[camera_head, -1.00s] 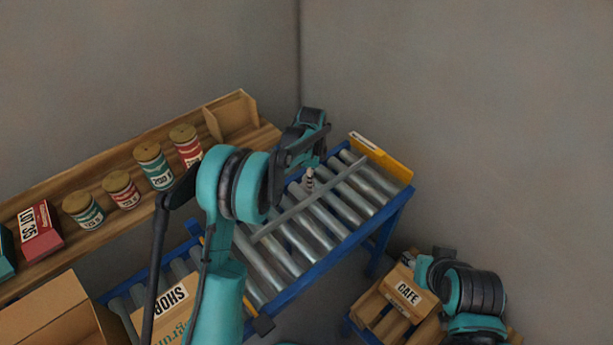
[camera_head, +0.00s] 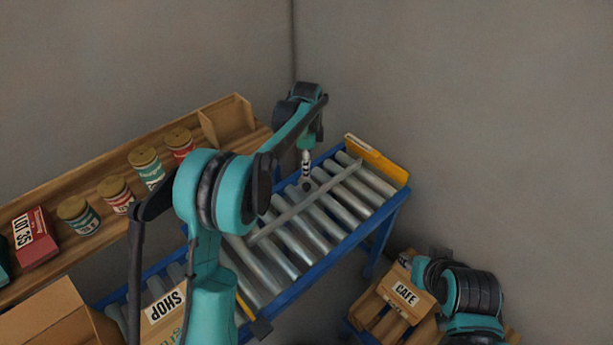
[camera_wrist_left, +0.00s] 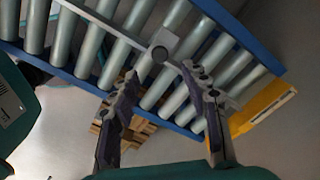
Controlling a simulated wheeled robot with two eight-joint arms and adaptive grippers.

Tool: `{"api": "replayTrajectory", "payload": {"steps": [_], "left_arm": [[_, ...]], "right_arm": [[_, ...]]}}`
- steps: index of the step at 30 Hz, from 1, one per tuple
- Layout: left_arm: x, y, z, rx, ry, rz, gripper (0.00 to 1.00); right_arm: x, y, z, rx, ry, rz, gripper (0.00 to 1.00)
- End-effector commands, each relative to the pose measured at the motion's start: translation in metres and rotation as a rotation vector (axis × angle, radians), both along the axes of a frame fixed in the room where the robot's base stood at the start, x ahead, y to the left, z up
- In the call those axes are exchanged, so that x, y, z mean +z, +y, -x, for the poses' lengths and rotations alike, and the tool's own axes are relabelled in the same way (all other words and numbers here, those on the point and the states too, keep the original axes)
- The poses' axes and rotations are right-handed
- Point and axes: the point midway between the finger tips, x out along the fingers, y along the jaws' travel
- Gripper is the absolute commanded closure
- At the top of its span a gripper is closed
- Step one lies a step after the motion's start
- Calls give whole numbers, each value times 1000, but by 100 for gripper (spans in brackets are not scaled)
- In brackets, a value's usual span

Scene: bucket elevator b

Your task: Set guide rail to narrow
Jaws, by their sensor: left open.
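The guide rail (camera_head: 290,217) is a long grey bar lying lengthwise over the rollers of the blue-framed conveyor (camera_head: 340,235). A short upright knob stands on the rail. My left gripper (camera_head: 306,168) is over the far part of the conveyor, at the knob. In the left wrist view my left gripper (camera_wrist_left: 158,78) is open, its two dark fingers spread.
A yellow end stop (camera_head: 377,160) closes the far end of the conveyor. A wooden shelf (camera_head: 100,190) with several tins runs along the left. A SHOP carton (camera_head: 165,307) sits on the near rollers. A CAFE carton (camera_head: 405,292) is at lower right.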

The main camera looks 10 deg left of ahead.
Motion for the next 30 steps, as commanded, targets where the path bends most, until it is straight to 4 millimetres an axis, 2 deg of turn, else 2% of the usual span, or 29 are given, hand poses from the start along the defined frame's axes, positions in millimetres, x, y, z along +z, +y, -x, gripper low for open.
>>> {"api": "replayTrajectory", "payload": {"steps": [3, 7, 24, 27, 30], "left_arm": [[21, 0, 0, 0, 0, 0, 54], [33, 0, 0, 0, 0, 0, 54], [38, 0, 1, 3, -1, 0, 54], [46, 2, 8, 37, -15, 2, 54], [63, 8, 25, 126, -53, 8, 54]], "right_arm": [[0, 0, 0, 0, 0, 0, 60], [0, 0, 0, 0, 0, 0, 60], [0, 0, 0, 0, 0, 0, 60], [0, 0, 0, 0, 0, 0, 60], [0, 0, 0, 0, 0, 0, 60]]}}
